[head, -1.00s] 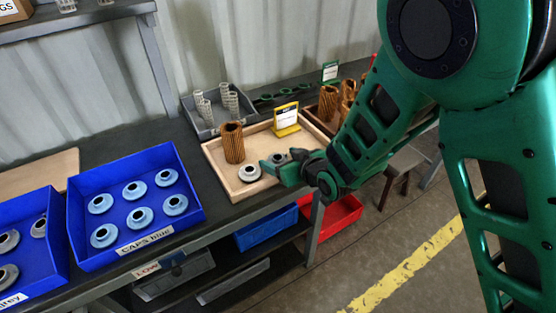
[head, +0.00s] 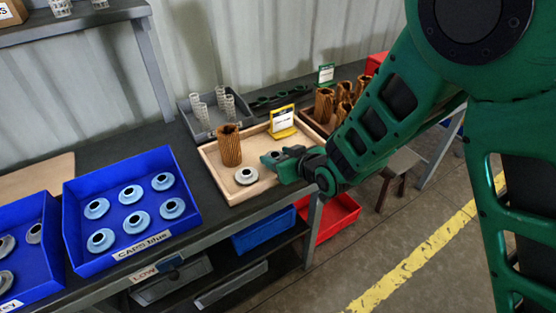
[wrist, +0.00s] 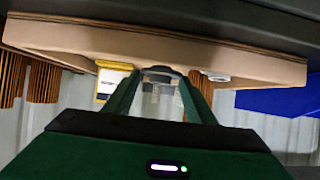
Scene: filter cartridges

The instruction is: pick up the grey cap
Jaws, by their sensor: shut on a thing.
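My gripper (head: 272,158) is at the right front part of a wooden tray (head: 211,172) on the bench. It is shut on the grey cap (head: 275,154), a small grey round piece partly hidden by the fingers. In the wrist view my two fingers (wrist: 160,82) close in from both sides, and a dark edge of the cap (wrist: 163,70) shows between their tips. I cannot tell whether the cap is clear of the tray floor. Another pale grey cap with a dark centre (head: 246,175) lies in the tray, just left of my gripper.
A brown pleated filter (head: 229,146) and a yellow sign (head: 282,122) stand in the tray. A blue bin (head: 75,222) of light blue caps is at left. A grey tray (head: 190,122) with pale cores stands behind; brown filters (head: 324,105) stand at right.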

